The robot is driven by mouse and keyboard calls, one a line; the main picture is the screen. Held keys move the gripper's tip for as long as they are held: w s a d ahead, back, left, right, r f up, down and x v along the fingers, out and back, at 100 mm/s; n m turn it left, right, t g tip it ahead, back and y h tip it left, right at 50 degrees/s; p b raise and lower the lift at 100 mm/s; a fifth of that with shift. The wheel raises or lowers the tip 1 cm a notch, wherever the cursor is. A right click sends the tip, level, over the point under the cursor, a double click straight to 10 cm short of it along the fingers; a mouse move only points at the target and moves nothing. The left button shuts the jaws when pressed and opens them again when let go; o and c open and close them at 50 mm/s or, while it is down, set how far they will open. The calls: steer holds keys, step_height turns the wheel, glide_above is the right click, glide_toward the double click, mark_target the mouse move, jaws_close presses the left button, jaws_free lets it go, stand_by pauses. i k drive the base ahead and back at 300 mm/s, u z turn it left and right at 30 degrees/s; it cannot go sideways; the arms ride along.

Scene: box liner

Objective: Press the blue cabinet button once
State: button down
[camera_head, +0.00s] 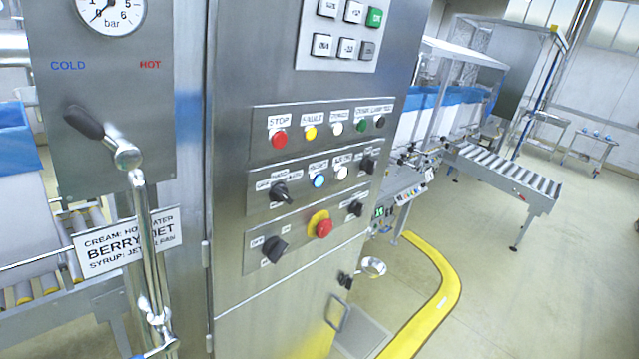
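The blue button (319,181) is a small round button on the steel cabinet (235,150). It sits in the middle row of the control panel, under a small white label. A black rotary switch (280,192) is to its left and a white button (342,173) is close to its right. Nothing covers the blue button. My gripper does not show in this view, so its state and distance from the button cannot be seen.
A red emergency stop (324,228) on a yellow ring sits just below. A red stop button (279,139) is in the row above. A lever handle (85,122) and metal pipe (148,240) stand out at left. Open floor (490,290) lies right, beyond a yellow line (447,275).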

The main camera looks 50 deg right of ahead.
mark_target(318, 181)
steer(key=u, duration=1.65)
steer(key=k, duration=1.45)
steer(key=z, duration=1.25)
steer(key=i, duration=1)
steer(key=u, duration=0.05)
